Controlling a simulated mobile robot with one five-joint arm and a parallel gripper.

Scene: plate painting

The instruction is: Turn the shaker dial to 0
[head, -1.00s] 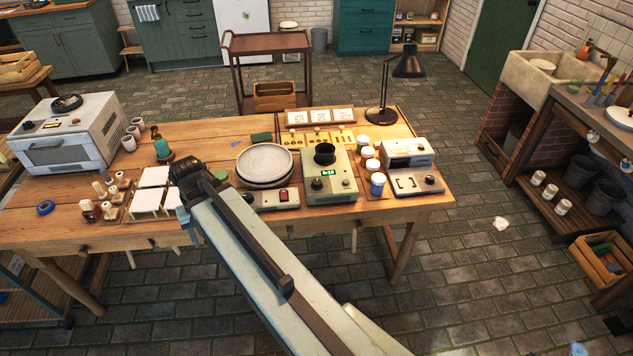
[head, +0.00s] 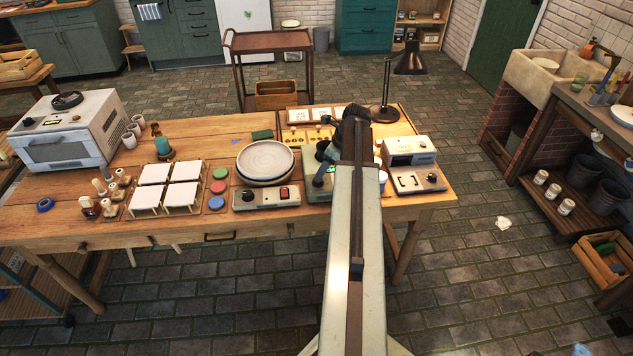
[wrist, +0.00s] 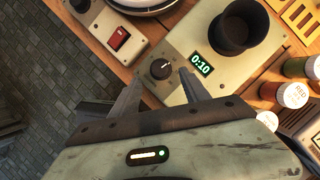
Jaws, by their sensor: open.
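The shaker is a pale green box (wrist: 212,75) with a black cup (wrist: 240,27) on top and a lit display (wrist: 201,65) reading 0:10. Its dial (wrist: 160,69) is a black knob with a pale pointer mark, near the box's front corner. My gripper (wrist: 162,76) is open and empty. In the wrist view its two fingers reach toward the dial, one on each side; I cannot tell whether they touch it. In the head view my arm covers much of the shaker (head: 314,191), and the dial is hard to make out.
A grey unit with a red switch (wrist: 120,37) sits left of the shaker, by the stacked plates (head: 264,158). Lidded jars, one marked RED (wrist: 286,95), stand close on its right. A pale machine (head: 410,150) and a black lamp (head: 410,60) stand further right.

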